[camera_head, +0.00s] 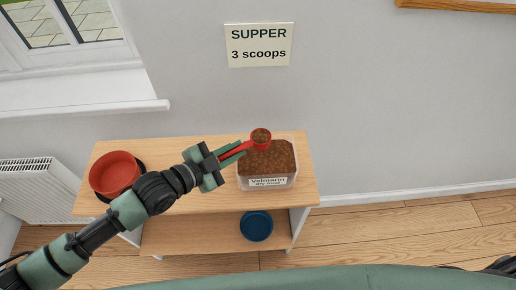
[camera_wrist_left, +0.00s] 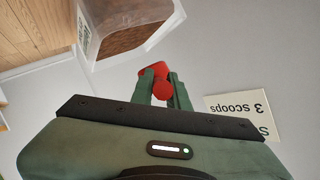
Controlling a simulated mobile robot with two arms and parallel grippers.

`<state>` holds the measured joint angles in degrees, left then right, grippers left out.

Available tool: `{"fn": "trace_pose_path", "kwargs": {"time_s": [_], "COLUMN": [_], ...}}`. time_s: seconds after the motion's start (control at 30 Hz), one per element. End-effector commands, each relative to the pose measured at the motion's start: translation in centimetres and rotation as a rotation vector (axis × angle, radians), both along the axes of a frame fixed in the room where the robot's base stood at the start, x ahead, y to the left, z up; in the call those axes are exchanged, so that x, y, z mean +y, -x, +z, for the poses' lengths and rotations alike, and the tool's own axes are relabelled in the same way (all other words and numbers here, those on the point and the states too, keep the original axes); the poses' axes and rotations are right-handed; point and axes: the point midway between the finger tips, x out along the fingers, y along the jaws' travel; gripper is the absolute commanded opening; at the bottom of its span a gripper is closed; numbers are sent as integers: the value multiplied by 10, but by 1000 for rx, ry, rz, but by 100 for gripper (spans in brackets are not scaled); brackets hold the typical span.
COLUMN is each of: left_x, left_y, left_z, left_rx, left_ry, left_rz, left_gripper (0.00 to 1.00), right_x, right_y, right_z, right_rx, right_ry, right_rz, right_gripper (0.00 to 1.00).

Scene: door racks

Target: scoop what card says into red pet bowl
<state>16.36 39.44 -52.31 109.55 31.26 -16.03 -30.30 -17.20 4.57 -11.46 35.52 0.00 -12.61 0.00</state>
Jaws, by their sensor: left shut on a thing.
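The card (camera_head: 259,45) on the wall reads "SUPPER 3 scoops"; part of it shows in the left wrist view (camera_wrist_left: 240,112). A clear tub of brown dry food (camera_head: 268,182), labelled "Velmarin dry food", stands on the right of the shelf top. My left gripper (camera_head: 236,152) is shut on the handle of a red scoop (camera_head: 261,140). The scoop's cup is over the tub's back edge and has brown food in it. The red pet bowl (camera_head: 115,172) is on the left of the shelf top; its inside shows no food. My right gripper is out of view.
The wooden shelf unit (camera_head: 200,205) stands against the wall. A blue bowl (camera_head: 256,226) is on its lower shelf. A window sill (camera_head: 80,108) juts out above left, and a radiator (camera_head: 40,190) is at the left. The shelf top between bowl and tub lies under my left arm.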

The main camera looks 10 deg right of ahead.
Motion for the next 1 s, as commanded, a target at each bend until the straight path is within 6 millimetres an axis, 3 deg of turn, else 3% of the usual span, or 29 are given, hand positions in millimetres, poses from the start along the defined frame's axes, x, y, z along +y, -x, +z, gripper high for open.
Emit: {"fn": "trace_pose_path", "kwargs": {"time_s": [0.1,0.37,0.7,1.0], "left_x": [5,6,-7,-7], "left_y": [-9,-10,14,14], "left_z": [-1,0,2,0], "left_rx": [-3,0,3,-1], "left_ry": [-1,1,1,-1], "left_rz": [1,1,2,1], "left_gripper": [0,0,0,0], "right_x": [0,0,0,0], "right_y": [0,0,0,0], "right_z": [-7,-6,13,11], "right_rx": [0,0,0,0], "right_ry": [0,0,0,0], "right_rz": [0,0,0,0], "right_gripper": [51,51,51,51]}}
